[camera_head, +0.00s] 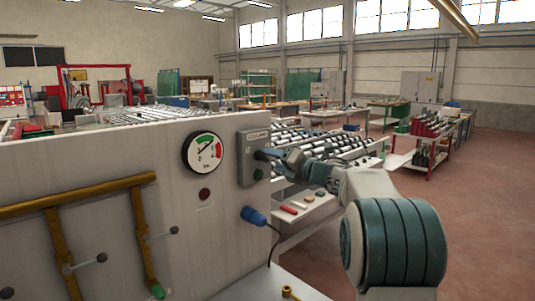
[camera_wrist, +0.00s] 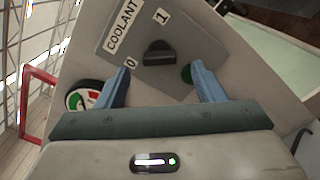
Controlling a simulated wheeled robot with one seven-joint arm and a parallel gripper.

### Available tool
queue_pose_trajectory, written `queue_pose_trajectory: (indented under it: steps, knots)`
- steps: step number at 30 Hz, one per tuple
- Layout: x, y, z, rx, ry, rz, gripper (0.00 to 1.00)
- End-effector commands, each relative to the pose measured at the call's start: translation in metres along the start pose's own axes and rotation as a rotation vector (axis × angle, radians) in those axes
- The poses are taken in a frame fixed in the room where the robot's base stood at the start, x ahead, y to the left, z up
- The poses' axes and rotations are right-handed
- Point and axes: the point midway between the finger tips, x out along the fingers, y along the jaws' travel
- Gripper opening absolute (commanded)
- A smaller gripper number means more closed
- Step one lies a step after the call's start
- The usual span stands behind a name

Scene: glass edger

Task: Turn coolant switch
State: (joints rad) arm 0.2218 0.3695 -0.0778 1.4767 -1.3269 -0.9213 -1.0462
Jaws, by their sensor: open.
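The coolant switch is a dark knob (camera_wrist: 158,52) on a grey plate (camera_wrist: 125,55) marked COOLANT, with 0 and 1 beside the knob. In the head view the plate (camera_head: 246,165) sits on the pale machine panel, its knob largely hidden by my gripper (camera_head: 268,156). In the wrist view my gripper (camera_wrist: 160,68) is open, its blue fingers spread to either side of the knob, with nothing between them. I cannot tell how deep the fingertips reach or which mark the knob points to.
A round gauge (camera_head: 203,152) and a dark red button (camera_head: 204,194) are left of the plate. A blue plug (camera_head: 253,215) with a cable is below it. Brass pipes (camera_head: 75,194) with levers cross the panel's left. A roller conveyor (camera_head: 310,145) stands behind; open floor (camera_head: 480,200) is at right.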

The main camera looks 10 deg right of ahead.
Motion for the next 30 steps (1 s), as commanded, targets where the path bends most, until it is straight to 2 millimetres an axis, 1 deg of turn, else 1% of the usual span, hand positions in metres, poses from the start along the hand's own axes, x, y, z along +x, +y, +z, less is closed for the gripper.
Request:
queue_pose_trajectory:
  steps: [1,3,6,9,13,20,21,23,24,25,30]
  knots:
    - [0.011,0.002,0.001,0.001,0.003,0.001,0.62]
    - [0.022,0.002,0.001,0.002,0.003,0.001,0.62]
    - [0.035,0.001,0.001,0.002,0.001,0.001,0.62]
    - [0.042,0.001,0.001,0.001,0.000,0.001,0.62]
    - [0.046,0.001,0.000,0.001,0.000,0.001,0.62]
    - [0.047,0.000,0.000,0.001,0.000,0.000,0.62]
    - [0.046,0.000,0.000,0.001,0.000,0.000,0.51]
    - [0.046,0.000,0.000,0.001,-0.001,0.000,0.34]
    - [0.046,0.000,0.000,0.001,-0.001,0.000,0.23]
    - [0.046,0.000,0.000,0.001,-0.001,0.000,0.17]
    - [0.046,0.000,0.000,0.004,-0.001,0.000,0.17]
